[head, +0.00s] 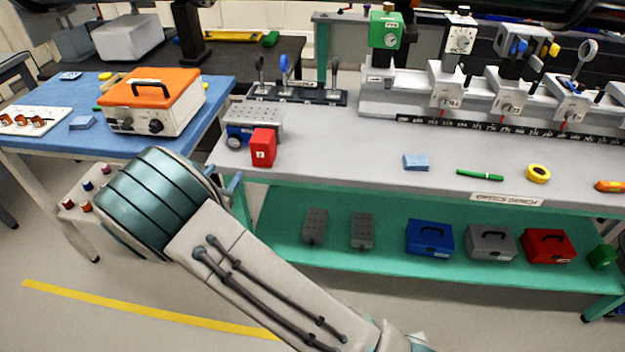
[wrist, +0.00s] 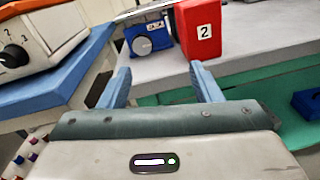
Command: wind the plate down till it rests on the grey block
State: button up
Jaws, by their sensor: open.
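A small blue jack (head: 240,132) with a perforated grey plate (head: 257,116) on top stands at the left end of the grey bench. Its round knob (head: 234,142) faces the front. In the wrist view the knob (wrist: 142,46) is ahead of my gripper (wrist: 164,80), slightly left of centre between the fingers. My gripper is open and empty, apart from the knob. In the head view my arm hides most of it. A red block marked 2 (head: 263,147) stands close at the jack's right. I cannot make out a grey block under the plate, nor the gap there.
A blue table (head: 215,98) at left carries an orange-lidded case (head: 150,100). A blue pad (head: 416,162), green pen (head: 480,175) and yellow ring (head: 538,173) lie on the bench. Two grey blocks (head: 315,226) (head: 361,231) sit on the green lower shelf. A knobbed box (wrist: 32,146) is low at left.

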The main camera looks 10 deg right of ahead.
jog(key=s+d+r+m+g+h, duration=0.1)
jog(key=s+d+m+g, duration=0.2)
jog(key=d, duration=0.4)
jog(key=s+d+r+m+g+h+b, duration=0.1)
jog(key=s+d+m+g, duration=0.2)
jog(key=d+m, duration=0.3)
jog(key=s+d+r+m+g+h, duration=0.1)
jog(key=s+d+m+g, duration=0.2)
jog(key=d, duration=0.5)
jog(key=shift+s+d+r+m+g, duration=0.2)
jog(key=shift+r+m+g, duration=0.15)
jog(key=shift+m+g, duration=0.55)
